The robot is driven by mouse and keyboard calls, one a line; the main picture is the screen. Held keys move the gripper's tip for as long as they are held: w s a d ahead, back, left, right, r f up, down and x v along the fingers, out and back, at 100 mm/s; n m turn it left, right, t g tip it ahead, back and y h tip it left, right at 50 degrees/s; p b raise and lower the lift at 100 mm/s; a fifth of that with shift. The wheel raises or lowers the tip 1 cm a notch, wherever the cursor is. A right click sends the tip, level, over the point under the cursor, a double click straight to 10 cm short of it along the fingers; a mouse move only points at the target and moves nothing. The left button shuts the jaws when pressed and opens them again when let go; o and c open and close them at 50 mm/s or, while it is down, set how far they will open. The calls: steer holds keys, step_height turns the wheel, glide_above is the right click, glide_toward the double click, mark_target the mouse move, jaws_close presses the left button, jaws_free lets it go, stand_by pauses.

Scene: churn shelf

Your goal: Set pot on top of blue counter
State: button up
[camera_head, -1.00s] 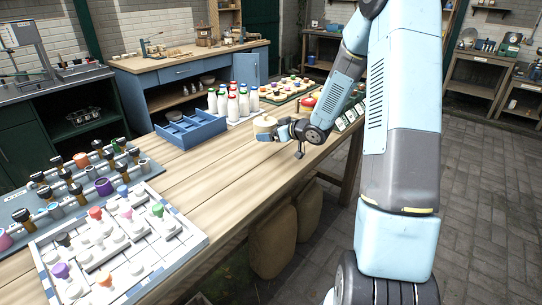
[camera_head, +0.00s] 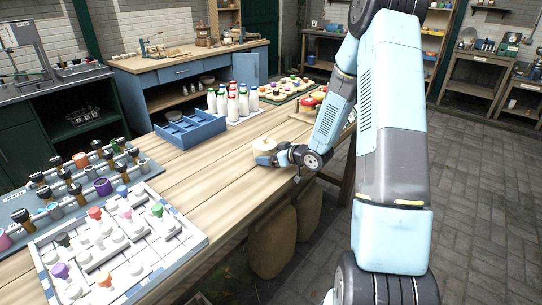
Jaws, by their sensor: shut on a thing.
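A round cream-coloured pot (camera_head: 265,147) is at the end of my gripper (camera_head: 276,155), over the right part of the wooden table. My gripper is shut on the pot's side. The pot is close to the tabletop; I cannot tell whether it touches it. The blue counter (camera_head: 188,72) with a wooden top (camera_head: 170,60) stands against the back wall, its right door open and its top partly bare. The fingertips are small and partly hidden by the pot.
The wooden table (camera_head: 190,185) holds a blue divided tray (camera_head: 190,130), several white bottles (camera_head: 233,103), a tray of coloured pieces (camera_head: 290,88) and a white board (camera_head: 115,240). Tools and small items lie on the counter top. Paved floor (camera_head: 470,200) is free at right.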

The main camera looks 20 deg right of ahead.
steer(key=o, duration=0.7)
